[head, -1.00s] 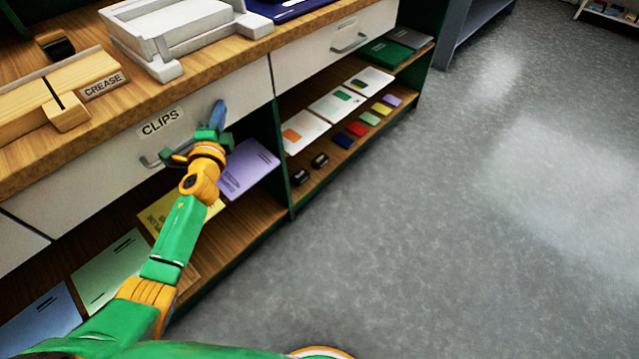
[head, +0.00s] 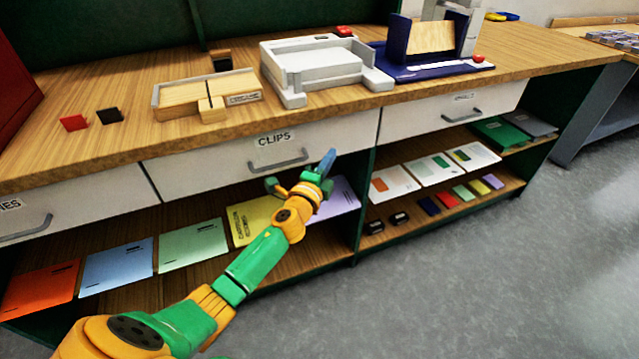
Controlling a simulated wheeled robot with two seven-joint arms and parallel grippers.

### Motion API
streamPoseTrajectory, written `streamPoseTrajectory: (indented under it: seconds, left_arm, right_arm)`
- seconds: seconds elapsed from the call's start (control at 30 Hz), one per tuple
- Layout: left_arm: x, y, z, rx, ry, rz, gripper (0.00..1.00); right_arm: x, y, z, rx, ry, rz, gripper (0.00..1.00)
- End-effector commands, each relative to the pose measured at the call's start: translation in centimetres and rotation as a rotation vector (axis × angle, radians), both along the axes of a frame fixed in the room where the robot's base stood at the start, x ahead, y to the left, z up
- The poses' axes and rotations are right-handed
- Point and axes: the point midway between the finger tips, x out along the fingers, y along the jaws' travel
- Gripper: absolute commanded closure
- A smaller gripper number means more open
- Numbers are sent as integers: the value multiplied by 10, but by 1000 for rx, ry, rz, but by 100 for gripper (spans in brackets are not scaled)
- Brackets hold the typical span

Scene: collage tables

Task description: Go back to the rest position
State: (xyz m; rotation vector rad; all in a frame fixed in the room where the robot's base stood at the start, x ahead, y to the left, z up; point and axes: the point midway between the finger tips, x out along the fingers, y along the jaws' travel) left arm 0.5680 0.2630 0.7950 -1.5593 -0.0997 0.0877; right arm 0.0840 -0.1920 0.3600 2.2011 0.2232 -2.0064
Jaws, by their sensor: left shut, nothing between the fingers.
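My left arm, green and orange, reaches up from the bottom left in the head view. My left gripper (head: 318,172) is in front of the CLIPS drawer (head: 222,166), just right of its grey handle (head: 278,160). It is shut with nothing held, and its blue fingers point up and to the right. Whether it touches the drawer front cannot be told. The drawer looks closed. My right gripper is not in view.
The wooden worktop (head: 160,140) carries a crease jig (head: 205,97), a white tray device (head: 320,68) and a blue stand (head: 430,72). Shelves below hold coloured sheets, including a green one (head: 194,243). Grey floor (head: 480,290) is free at the lower right.

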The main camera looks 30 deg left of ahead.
Motion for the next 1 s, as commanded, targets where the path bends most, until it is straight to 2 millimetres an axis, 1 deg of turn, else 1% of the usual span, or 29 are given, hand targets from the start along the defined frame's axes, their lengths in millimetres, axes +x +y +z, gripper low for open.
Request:
streamPoseTrajectory:
  seconds: [0.03,0.2,0.4,0.5,0.63,0.67,0.7,0.73,0.77,0.83,0.87,0.9,0.97,1.0]
  left_arm:
    - [-7,-1,2,0,2,-1,100]
    - [-35,-5,1,-1,3,-1,100]
    - [-70,-9,-1,-1,3,-2,100]
    - [-80,-10,0,-1,2,-1,100]
    - [-83,-11,0,-1,1,0,100]
    - [-83,-10,-2,-5,4,0,100]
    - [-84,-10,-9,-19,21,2,100]
    - [-85,-9,-20,-42,45,6,100]
    - [-87,-8,-36,-73,82,11,100]
    - [-98,-7,-92,-191,208,38,100]
    - [-108,-7,-121,-255,274,57,100]
    - [-124,-8,-162,-347,367,91,100]
    - [-156,-12,-219,-484,500,155,100]
    - [-182,-15,-254,-570,585,204,100]
  right_arm:
    - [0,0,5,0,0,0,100]
    - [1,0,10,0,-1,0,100]
    - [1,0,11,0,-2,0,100]
    - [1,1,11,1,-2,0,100]
    - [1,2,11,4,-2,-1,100]
    - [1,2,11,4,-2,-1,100]
    - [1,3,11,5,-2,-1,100]
    - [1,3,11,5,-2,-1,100]
    - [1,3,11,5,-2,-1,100]
    - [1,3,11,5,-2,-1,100]
    - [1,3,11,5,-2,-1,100]
    - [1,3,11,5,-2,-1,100]
    - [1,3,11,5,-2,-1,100]
    - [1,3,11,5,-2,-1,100]
